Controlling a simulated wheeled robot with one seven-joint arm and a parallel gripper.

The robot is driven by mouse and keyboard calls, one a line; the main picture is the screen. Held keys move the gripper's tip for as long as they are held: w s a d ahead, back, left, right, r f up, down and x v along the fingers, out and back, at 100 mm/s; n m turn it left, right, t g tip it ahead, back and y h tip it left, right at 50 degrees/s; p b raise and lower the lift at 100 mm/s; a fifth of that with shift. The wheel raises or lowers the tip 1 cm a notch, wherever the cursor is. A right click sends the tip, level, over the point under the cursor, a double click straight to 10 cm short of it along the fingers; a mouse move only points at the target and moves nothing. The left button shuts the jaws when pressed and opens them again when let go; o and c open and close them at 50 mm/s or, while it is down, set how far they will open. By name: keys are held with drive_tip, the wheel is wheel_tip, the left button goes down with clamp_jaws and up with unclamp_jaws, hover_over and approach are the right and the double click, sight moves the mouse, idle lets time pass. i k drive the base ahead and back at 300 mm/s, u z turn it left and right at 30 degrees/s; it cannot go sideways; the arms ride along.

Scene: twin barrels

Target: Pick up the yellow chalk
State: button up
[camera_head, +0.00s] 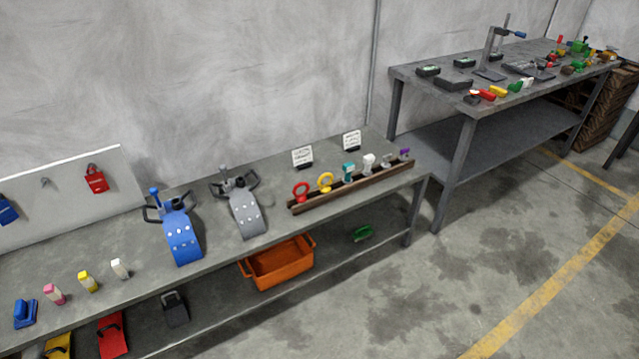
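The yellow chalk (88,282) stands upright near the front edge of the low grey bench (140,255), at the lower left of the head view. It is a short yellow block with a pale top. A pink chalk (54,294) stands to its left and a white chalk (120,269) to its right, both apart from it. My gripper is not in view.
A blue eraser-like block (25,314) lies left of the chalks. Blue (182,235) and grey (243,210) clamp-like devices stand to the right. An orange bin (280,263) sits on the lower shelf. Floor in front at right (400,310) is clear.

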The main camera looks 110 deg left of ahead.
sight(85, 278)
drive_tip(key=u, duration=5.1)
drive_tip(key=i, duration=0.3)
drive_tip(key=u, duration=0.05)
